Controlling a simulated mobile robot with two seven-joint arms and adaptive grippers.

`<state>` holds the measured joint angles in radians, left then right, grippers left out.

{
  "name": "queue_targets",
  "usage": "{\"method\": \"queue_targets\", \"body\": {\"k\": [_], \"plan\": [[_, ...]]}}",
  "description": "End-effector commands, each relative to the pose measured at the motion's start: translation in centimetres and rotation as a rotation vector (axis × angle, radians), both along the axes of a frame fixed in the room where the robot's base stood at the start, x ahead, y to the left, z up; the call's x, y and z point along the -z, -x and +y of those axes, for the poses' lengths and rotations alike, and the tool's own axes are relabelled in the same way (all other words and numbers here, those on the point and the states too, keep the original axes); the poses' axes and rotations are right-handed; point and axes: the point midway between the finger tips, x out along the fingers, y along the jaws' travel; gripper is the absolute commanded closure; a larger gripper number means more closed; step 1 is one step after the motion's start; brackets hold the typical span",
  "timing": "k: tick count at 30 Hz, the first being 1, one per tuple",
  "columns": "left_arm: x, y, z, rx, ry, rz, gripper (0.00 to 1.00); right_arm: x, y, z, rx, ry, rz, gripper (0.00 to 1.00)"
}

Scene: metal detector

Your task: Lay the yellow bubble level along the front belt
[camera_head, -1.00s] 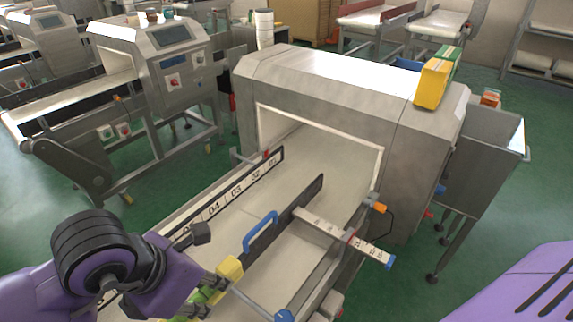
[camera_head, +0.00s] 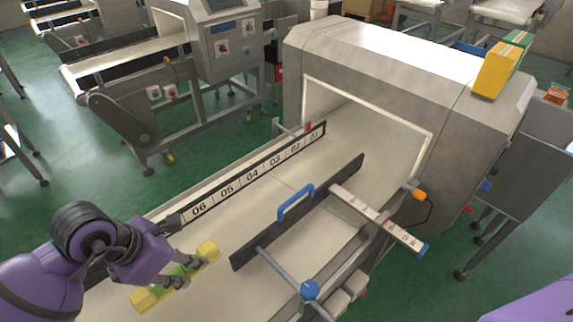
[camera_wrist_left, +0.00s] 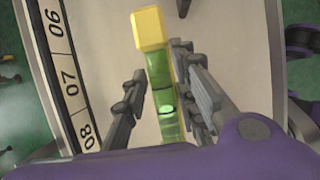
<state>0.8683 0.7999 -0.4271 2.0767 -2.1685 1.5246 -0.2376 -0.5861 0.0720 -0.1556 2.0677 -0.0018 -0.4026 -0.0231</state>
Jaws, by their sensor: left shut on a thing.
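The yellow bubble level (camera_head: 209,250), with yellow ends and a green middle, is over the front belt (camera_head: 262,212). It runs roughly parallel to the numbered rail (camera_head: 250,178), between that rail and the dark guide bar with a blue handle (camera_head: 297,201). My left gripper (camera_head: 180,275) is shut on its green middle. In the left wrist view the fingers (camera_wrist_left: 165,100) flank the level (camera_wrist_left: 152,35), with its yellow end pointing away from me. I cannot tell whether the level touches the belt. My right gripper is out of view.
The grey metal detector tunnel (camera_head: 400,85) stands at the belt's far end. A yellow and green box (camera_head: 497,68) sits on top. A ruler arm with a blue tip (camera_head: 385,225) and a blue knob (camera_head: 309,289) are at the belt's right side.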

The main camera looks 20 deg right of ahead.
Motion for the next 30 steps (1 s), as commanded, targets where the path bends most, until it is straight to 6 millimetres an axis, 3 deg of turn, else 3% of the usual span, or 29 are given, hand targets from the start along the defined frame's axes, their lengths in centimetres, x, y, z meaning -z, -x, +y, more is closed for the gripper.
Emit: {"method": "queue_targets", "body": {"k": [7, 14, 23, 24, 28, 30], "plan": [[1.4, -0.5, 1.1, -0.003, 0.001, 0.001, 1.0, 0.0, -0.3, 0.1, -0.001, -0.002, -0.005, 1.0], [4.4, -0.6, 1.2, -0.001, 0.002, 0.0, 1.0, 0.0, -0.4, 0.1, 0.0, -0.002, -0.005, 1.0], [4.7, -0.6, 1.2, 0.001, 0.0, -0.002, 1.0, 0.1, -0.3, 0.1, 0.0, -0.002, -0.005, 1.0], [4.8, -0.6, 1.2, 0.0, 0.0, -0.001, 0.73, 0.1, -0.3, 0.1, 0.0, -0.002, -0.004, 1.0], [4.7, -0.6, 1.2, 0.0, 0.001, -0.001, 0.56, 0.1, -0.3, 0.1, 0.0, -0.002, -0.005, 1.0], [4.7, -0.6, 1.2, 0.0, 0.001, -0.001, 0.55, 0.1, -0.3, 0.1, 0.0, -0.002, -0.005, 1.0]]}}
